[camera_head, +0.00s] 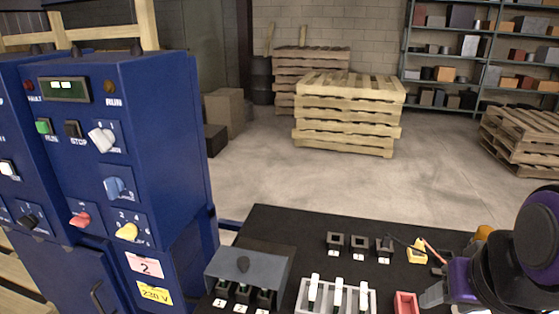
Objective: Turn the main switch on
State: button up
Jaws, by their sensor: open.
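A blue cabinet (164,110) stands at the left with a control panel on its front. The panel carries a white rotary knob (101,138), a blue knob (114,187), a red knob (80,219) and a yellow knob (127,231). Their labels are too small to read, so I cannot tell which control is the main switch. The white knob sits tilted on its plate. My gripper (436,293) is at the lower right over the dark table, far from the panel. It is open; its fingers are only partly visible and nothing shows held.
The dark table (290,222) bears a grey switch box (248,264), white levers in a tray (338,298), small black sockets (358,244), a red box (405,303) and a yellow wired block (417,253). Pallets (348,112) stand behind on open floor.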

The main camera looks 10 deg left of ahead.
aim_at(83, 220)
jog(key=k+u, duration=0.15)
jog(key=k, duration=0.45)
jog(key=u, duration=1.2)
jog(key=l+u, duration=0.65)
jog(key=j+z, duration=0.2)
jog(key=j, duration=0.15)
jog(key=i+j+u, duration=0.25)
jog(key=i, duration=0.15)
jog(key=i+u, duration=0.3)
jog(key=i, duration=0.1)
